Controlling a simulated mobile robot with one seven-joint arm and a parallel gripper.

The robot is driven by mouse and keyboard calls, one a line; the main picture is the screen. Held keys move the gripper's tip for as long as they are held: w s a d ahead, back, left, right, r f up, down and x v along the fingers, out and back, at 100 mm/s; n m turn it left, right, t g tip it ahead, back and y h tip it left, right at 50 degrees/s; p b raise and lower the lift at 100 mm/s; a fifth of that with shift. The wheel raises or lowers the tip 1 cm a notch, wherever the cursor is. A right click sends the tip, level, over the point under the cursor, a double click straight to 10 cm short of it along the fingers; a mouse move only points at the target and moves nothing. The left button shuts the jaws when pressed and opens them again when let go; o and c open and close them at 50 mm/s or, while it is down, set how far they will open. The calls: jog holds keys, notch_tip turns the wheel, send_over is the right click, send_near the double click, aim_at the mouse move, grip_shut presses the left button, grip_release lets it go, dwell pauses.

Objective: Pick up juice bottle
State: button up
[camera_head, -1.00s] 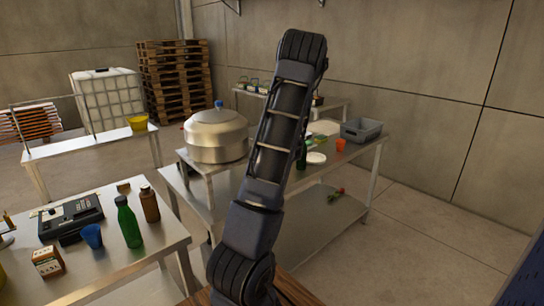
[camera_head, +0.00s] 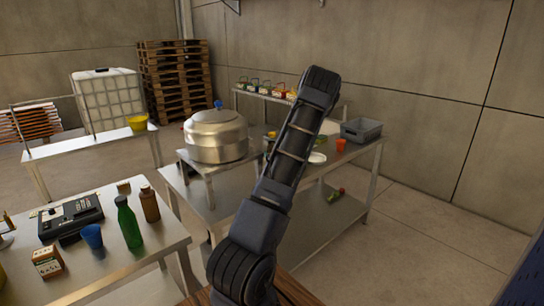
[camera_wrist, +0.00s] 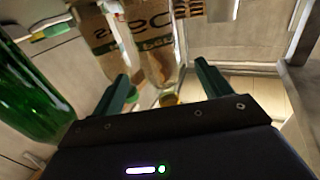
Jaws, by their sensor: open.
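In the wrist view my gripper (camera_wrist: 164,84) is open, its two dark green fingers apart. A clear container with a brown-lettered label (camera_wrist: 138,42) stands just beyond the fingertips, partly cut off by the top edge. I cannot tell for sure that it is the juice bottle, or whether the fingers touch it. A green bottle (camera_wrist: 28,95) lies outside the fingers at left. In the head view the arm hides my gripper and what is in front of it. That view shows a green bottle (camera_head: 129,224) and a brown bottle (camera_head: 150,205) on the near left table.
The near table (camera_head: 150,262) also holds a blue cup (camera_head: 92,237), a boxed item (camera_head: 47,262) and a black device (camera_head: 70,218). A large metal pot (camera_head: 216,136), a grey bin (camera_head: 361,130) and an orange cup (camera_head: 341,146) stand farther off. Floor at right is clear.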

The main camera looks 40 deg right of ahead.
jog(key=shift+x, duration=2.75)
jog(key=shift+r, duration=0.15)
jog(key=c, duration=1.5)
